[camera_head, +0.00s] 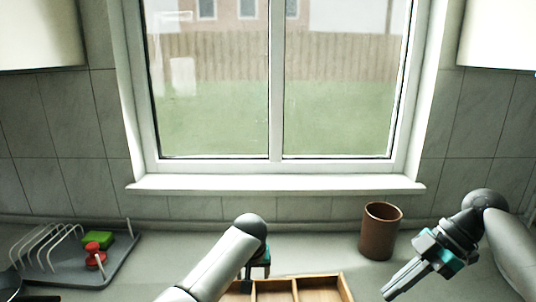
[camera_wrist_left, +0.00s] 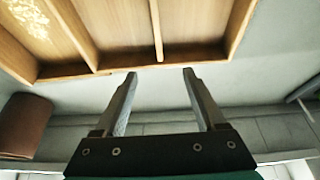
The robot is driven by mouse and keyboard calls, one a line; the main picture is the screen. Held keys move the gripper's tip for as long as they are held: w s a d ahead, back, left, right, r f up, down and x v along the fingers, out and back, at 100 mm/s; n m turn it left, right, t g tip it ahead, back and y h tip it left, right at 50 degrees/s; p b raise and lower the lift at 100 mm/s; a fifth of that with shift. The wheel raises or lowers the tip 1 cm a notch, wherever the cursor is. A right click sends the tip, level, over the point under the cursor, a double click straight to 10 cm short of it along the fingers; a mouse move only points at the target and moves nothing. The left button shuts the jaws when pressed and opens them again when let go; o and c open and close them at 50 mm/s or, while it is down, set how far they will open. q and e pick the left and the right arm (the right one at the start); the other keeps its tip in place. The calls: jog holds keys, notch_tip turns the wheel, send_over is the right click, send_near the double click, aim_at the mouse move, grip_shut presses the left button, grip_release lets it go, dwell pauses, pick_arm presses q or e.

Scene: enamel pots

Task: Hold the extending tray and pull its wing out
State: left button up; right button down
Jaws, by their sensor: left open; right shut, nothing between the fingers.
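The extending tray (camera_head: 345,287) is a wooden box with compartments at the bottom edge of the head view, partly cut off. The left wrist view shows its wooden wall and dividers (camera_wrist_left: 157,30) close up. My left gripper (camera_wrist_left: 160,75) is open, with its two fingertips apart at the tray's outer wall and nothing seen held between them. In the head view my left gripper (camera_head: 257,270) is over the tray's far side, partly hidden by its own arm. My right gripper (camera_head: 388,290) is shut and empty, right of the tray and apart from it.
A brown cup (camera_head: 380,232) stands behind the tray to the right; it also shows in the left wrist view (camera_wrist_left: 22,128). A grey dish rack (camera_head: 60,262) with a green block (camera_head: 97,240) and a red item (camera_head: 95,255) stands at left.

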pick_arm(q)
jog(key=w+r+p+v, duration=0.1)
jog(key=w+p+v, duration=0.1)
jog(key=p+v, duration=0.7)
jog(key=v, duration=0.8)
jog(key=shift+r, duration=0.25)
jog(key=shift+f, duration=0.1)
